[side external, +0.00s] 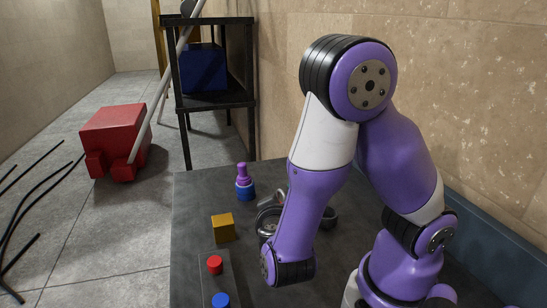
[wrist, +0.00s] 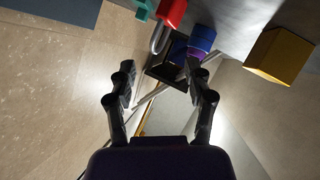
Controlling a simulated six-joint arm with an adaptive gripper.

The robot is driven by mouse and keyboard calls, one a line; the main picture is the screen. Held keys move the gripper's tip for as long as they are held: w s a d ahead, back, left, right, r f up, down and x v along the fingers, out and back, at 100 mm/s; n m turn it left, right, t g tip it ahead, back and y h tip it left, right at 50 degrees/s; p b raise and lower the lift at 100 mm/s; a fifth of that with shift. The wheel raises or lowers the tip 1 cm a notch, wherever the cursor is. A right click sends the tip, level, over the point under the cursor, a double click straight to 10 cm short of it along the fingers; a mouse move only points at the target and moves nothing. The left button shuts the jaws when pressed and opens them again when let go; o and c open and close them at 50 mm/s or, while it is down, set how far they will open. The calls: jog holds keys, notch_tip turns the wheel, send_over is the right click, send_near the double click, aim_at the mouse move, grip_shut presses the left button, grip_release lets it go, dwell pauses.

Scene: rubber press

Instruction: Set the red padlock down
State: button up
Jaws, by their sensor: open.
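The red padlock (wrist: 174,11) shows at the top of the wrist view, with its grey shackle (wrist: 159,37) pointing down the picture towards the gap between my fingers. My gripper (wrist: 160,78) is open, with its two dark fingers spread and nothing between them. The padlock is apart from the fingers, beyond their tips in the picture. In the side external view I cannot make out the padlock, and my arm hides most of my gripper.
A yellow block (side external: 223,228), a blue and purple bottle-like piece (side external: 245,184), a red button (side external: 215,265) and a blue button (side external: 221,300) are on the dark table (side external: 190,215). A teal piece (wrist: 144,10) is beside the padlock. A black shelf (side external: 215,100) stands behind.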

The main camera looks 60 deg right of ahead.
aim_at(278, 193)
jog(key=shift+t+h, duration=0.3)
jog(key=shift+t, duration=0.3)
jog(key=x, duration=1)
jog(key=shift+w+d+r, duration=0.2)
jog(key=shift+r, duration=0.05)
grip_shut()
